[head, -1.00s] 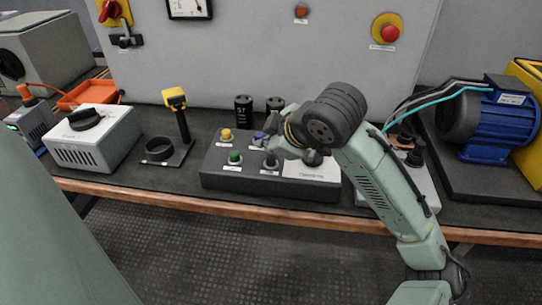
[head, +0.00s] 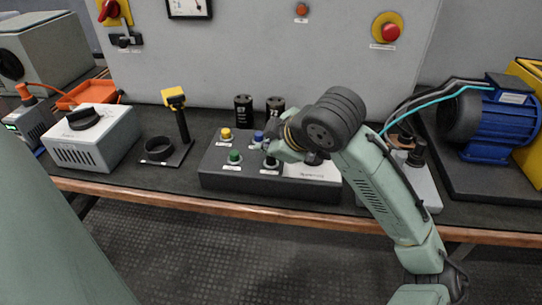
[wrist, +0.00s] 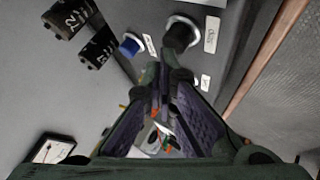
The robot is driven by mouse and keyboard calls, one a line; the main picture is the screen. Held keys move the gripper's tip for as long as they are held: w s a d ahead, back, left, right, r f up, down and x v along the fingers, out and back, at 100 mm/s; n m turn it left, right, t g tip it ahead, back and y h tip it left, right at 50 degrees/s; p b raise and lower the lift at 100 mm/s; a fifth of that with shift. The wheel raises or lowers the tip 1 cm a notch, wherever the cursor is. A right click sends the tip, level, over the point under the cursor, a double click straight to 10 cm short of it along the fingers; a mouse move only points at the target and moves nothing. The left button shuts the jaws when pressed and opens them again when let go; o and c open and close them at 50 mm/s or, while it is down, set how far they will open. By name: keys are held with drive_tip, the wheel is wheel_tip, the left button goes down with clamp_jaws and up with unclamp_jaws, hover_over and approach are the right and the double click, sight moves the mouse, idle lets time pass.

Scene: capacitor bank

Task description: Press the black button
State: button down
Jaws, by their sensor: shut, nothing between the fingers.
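The black button (head: 270,163) stands in a pale ring at the front of the dark sloped control box (head: 222,179). In the wrist view the black button (wrist: 181,35) lies just beyond my fingertips, slightly to the right. My gripper (head: 267,148) is shut and empty, with its tips over the box close to the button. It also shows in the wrist view (wrist: 160,68). I cannot tell whether the tips touch the button. The blue button (head: 258,136) is behind it and shows in the wrist view (wrist: 130,44).
A yellow button (head: 226,134) and a green button (head: 235,157) sit left on the box. Two black cylinders (head: 243,108) stand behind it. A yellow-topped post (head: 179,112) stands left, and a blue motor (head: 492,120) right. The grey panel (head: 250,55) rises behind.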

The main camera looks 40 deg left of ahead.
sight(268, 158)
drive_tip(key=shift+f+b, duration=0.6)
drive_tip(key=shift+f, duration=0.25)
idle(0.5)
idle(0.3)
drive_tip(key=shift+r+p, duration=1.25)
drive_tip(key=shift+r, duration=0.15)
wheel_tip(268, 158, up, 5)
drive_tip(key=p, duration=0.4)
drive_tip(key=shift+p, duration=0.3)
